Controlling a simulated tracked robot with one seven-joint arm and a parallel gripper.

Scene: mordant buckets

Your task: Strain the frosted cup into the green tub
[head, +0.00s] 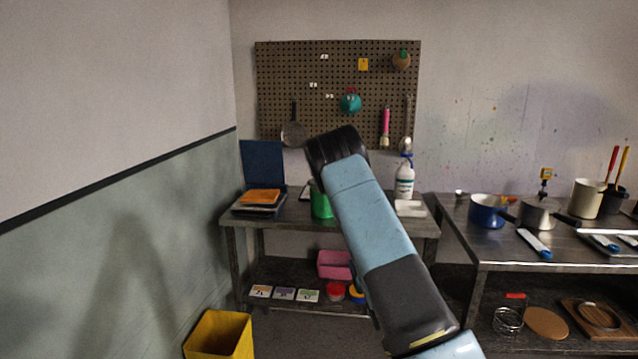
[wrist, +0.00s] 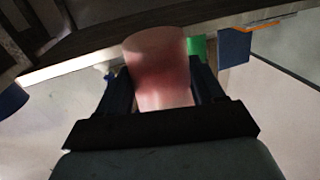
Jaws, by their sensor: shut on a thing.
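My gripper (wrist: 162,82) is shut on the frosted cup (wrist: 155,65), with one dark finger on each side of it in the wrist view. The cup is translucent, with a reddish-pink tint, strongest in its middle. The green tub (head: 320,204) stands on the back table, partly covered by my arm. A green patch, likely the tub, shows beside the right finger in the wrist view (wrist: 197,48). A round, long-handled strainer or pan (head: 293,134) hangs on the pegboard.
The back table (head: 282,215) also holds a blue panel (head: 262,164), an orange item (head: 260,196), a white bottle (head: 405,181) and a white tray (head: 410,208). A steel bench with pots stands right. A yellow bin (head: 219,335) is on the floor at left.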

